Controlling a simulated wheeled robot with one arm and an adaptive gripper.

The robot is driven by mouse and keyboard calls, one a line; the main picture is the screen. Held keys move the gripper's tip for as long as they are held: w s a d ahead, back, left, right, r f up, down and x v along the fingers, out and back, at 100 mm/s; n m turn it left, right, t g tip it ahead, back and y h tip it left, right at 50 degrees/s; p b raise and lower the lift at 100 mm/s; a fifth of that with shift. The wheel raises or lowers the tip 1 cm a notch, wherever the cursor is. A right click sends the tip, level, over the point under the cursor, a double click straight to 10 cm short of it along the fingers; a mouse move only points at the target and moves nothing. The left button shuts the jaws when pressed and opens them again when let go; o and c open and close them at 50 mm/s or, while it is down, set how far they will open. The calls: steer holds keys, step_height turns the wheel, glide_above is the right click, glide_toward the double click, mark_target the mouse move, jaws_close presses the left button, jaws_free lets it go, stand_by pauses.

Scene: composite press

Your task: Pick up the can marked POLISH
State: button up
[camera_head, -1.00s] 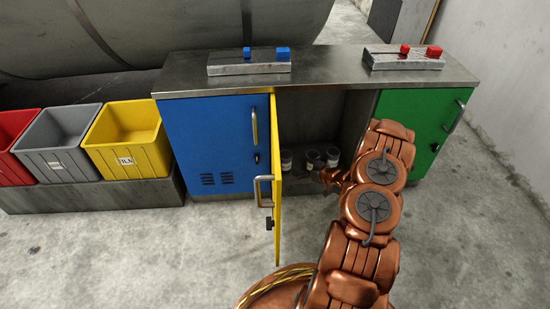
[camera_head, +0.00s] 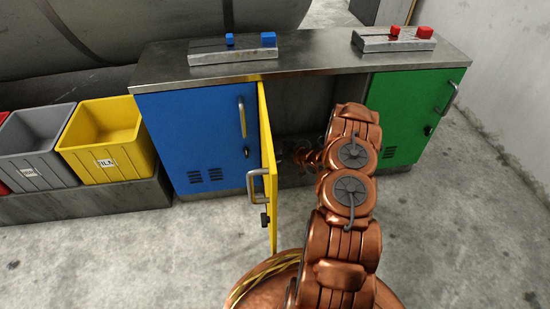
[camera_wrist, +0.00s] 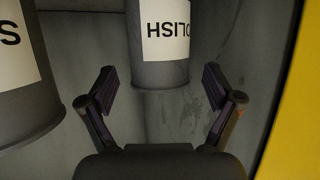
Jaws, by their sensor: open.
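The can marked POLISH (camera_wrist: 165,45) is dark with a white label, and its lettering appears upside down in the wrist view. It stands at the top centre, ahead of my gripper (camera_wrist: 158,73). The two fingers are open, one to each side of the can in the picture, with nothing held. A gap to the can seems to remain, but its depth is hard to judge. In the head view my gripper (camera_head: 308,157) reaches into the open middle compartment, and the cans there are mostly hidden and dark.
A second dark can (camera_wrist: 25,90) with a white label is close at the left in the wrist view. The open yellow door (camera_head: 267,165) stands left of my arm, and it edges the right of the wrist view (camera_wrist: 300,110). Blue (camera_head: 200,130) and green (camera_head: 410,110) doors are closed.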

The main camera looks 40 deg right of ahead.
steer(key=shift+x, duration=1.05)
steer(key=shift+c, duration=0.2)
steer(key=c, duration=1.4)
